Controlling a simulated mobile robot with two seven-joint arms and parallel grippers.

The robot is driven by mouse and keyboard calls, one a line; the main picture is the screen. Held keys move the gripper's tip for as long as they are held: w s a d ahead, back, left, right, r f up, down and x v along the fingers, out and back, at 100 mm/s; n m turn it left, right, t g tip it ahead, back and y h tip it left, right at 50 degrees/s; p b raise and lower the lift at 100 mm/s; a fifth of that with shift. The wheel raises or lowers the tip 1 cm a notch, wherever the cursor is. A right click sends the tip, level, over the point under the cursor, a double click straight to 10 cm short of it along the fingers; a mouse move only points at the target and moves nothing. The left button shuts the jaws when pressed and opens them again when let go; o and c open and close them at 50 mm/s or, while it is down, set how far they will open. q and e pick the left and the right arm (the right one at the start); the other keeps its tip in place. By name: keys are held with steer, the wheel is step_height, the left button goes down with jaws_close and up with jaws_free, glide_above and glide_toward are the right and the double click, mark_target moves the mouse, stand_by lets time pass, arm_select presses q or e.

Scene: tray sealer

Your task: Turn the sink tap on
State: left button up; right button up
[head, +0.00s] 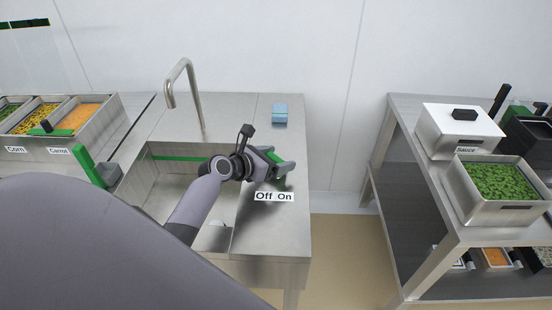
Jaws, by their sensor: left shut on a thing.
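The sink's curved metal tap (186,92) rises from the steel counter behind the sink basin (170,188). A label reading "Off On" (274,197) is at the counter's right part. My left gripper (282,168) is just above that label, right of the basin. It is shut on a green tap handle (283,184), which is mostly hidden by the fingers, so its exact turn cannot be told. No water shows clearly below the spout. My right gripper is not in view.
A small blue block (280,113) lies at the back of the counter. A food tray (62,144) labelled Corn and Carrot is at the left, near a green-handled tool (89,166). A separate steel table (406,110) with containers stands right, across a floor gap.

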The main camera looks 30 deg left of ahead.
arm_select(q)
steer(key=shift+m+h, duration=0.3)
steer(key=shift+h, duration=0.1)
steer(key=m+g+h+b, duration=0.1)
steer(key=m+g+h, duration=0.1)
steer(key=m+h, duration=0.1)
steer(key=shift+a+f+m+h+b, duration=0.1)
steer(key=shift+m+h+b, duration=0.2)
steer(key=shift+m+b, duration=0.1)
steer(key=m+g+h+b, duration=0.1)
steer(key=m+g+h, duration=0.1)
steer(key=shift+h, duration=0.3)
steer(key=m+g+h+b, duration=0.1)
steer(key=m+g+b, duration=0.1)
steer(key=m+g, duration=0.1)
steer(key=shift+h+b, duration=0.35)
steer(key=shift+h, duration=0.05)
steer(key=shift+m+g, duration=0.3)
steer(key=shift+m, duration=0.1)
steer(key=o, duration=1)
steer(key=shift+c, duration=0.2)
